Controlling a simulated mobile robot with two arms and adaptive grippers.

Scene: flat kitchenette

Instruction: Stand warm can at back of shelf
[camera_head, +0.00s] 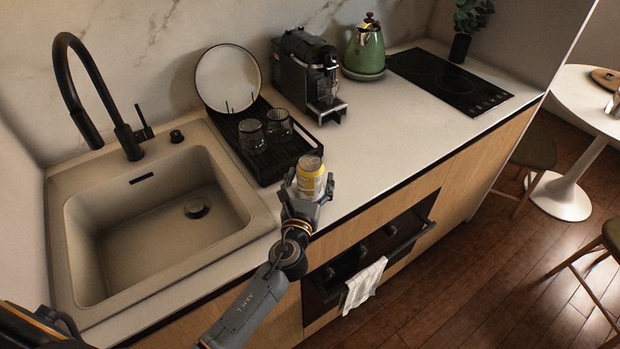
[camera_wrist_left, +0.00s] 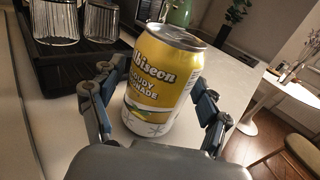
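A yellow and white lemonade can (camera_head: 311,176) with a silver top stands upright on the counter's front part, just right of the black drying rack. It is also large in the left wrist view (camera_wrist_left: 160,80), its label facing me. My left gripper (camera_head: 308,190) is open, with one finger on each side of the can. In the left wrist view the gripper (camera_wrist_left: 155,105) shows small gaps between the fingers and the can. My right gripper is in neither view. I see no open shelf in these views.
The black drying rack (camera_head: 262,176) holds a plate (camera_head: 228,78) and two glasses (camera_head: 252,137). A coffee machine (camera_head: 308,75), a green kettle (camera_head: 364,50) and a black hob (camera_head: 448,82) stand behind and right. The sink (camera_head: 160,220) is left. Bare counter (camera_head: 400,120) lies right of the can.

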